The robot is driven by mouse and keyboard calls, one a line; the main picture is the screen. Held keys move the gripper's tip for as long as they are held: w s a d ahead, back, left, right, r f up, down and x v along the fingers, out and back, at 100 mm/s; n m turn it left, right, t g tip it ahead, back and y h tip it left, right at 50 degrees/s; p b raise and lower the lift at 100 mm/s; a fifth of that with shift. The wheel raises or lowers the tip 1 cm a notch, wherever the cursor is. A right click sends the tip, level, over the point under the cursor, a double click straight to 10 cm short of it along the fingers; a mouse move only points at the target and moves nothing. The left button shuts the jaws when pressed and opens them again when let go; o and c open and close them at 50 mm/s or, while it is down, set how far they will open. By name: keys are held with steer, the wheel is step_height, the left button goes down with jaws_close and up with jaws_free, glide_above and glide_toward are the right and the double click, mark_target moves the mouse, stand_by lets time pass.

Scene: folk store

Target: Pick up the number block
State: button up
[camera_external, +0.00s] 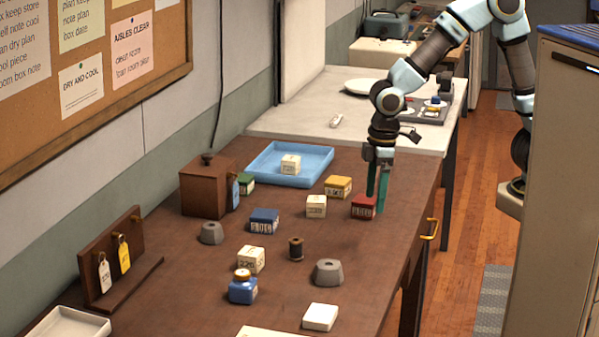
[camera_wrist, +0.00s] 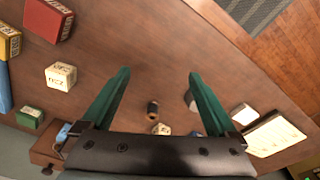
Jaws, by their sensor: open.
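Several small marked blocks lie on the brown table (camera_external: 190,275). Cream cubes with dark markings stand at the table's middle (camera_external: 316,207), nearer the front (camera_external: 251,260) and in the blue tray (camera_external: 262,160). A red block (camera_external: 363,207), a yellow block (camera_external: 338,187) and a blue block (camera_external: 264,221) also carry markings. Which one the task means is not clear. My gripper (camera_external: 377,204) points down by the red block; in the wrist view it (camera_wrist: 159,73) is open, with only bare table between the fingertips. The red block (camera_wrist: 48,18) and middle cream cube (camera_wrist: 61,76) lie left of the fingers.
A dark spool (camera_external: 296,249), grey weights (camera_external: 328,272), a blue ink bottle (camera_external: 243,287) and a plain white block (camera_external: 320,317) stand toward the front. A brown box (camera_external: 203,188) and tag rack (camera_external: 137,262) line the left. A tall cabinet (camera_external: 565,190) stands right.

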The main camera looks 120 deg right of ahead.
steer(key=w+d+f+m+b, duration=0.1)
steer(key=w+d+m, duration=0.15)
steer(key=d, duration=1.05)
steer(key=g+b, duration=0.1)
glide_toward(317, 198)
steer(key=shift+w+a+f+m, duration=0.3)
steer(key=shift+w+f+m, duration=0.05)
steer(key=shift+f+m, duration=0.1)
step_height(317, 198, down, 4)
steer(key=shift+f+p, duration=0.15)
steer(key=shift+p, duration=0.25)
steer(key=shift+s+d+f+p, duration=0.15)
steer(key=shift+f+p, duration=0.4)
steer(key=shift+f, duration=0.95)
steer(key=shift+s+d+f+p, duration=0.15)
steer(key=shift+f+p, duration=0.4)
steer(key=shift+f, duration=0.95)
steer(key=shift+w, duration=0.1)
steer(key=c, duration=1.5)
